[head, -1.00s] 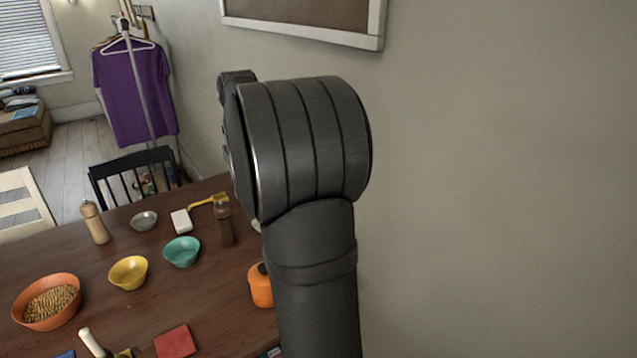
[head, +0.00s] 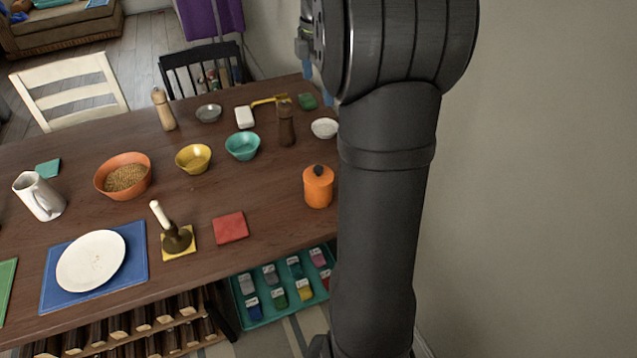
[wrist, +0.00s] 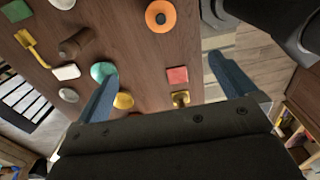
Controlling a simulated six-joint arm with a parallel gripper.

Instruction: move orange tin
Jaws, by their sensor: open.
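The orange tin (head: 318,187) stands upright on the dark wooden table (head: 270,205), near its right edge and beside my arm in the head view. It has a dark knob on its lid. In the wrist view the orange tin (wrist: 160,16) shows from above at the top middle. My gripper (wrist: 165,80) is open and empty, its two blue fingers wide apart. The tin lies beyond the fingertips, not between them. In the head view only small blue parts of the fingers show beside the wrist.
A teal tray (head: 262,318) lies below the front edge. The wall (head: 550,180) is right of my arm.

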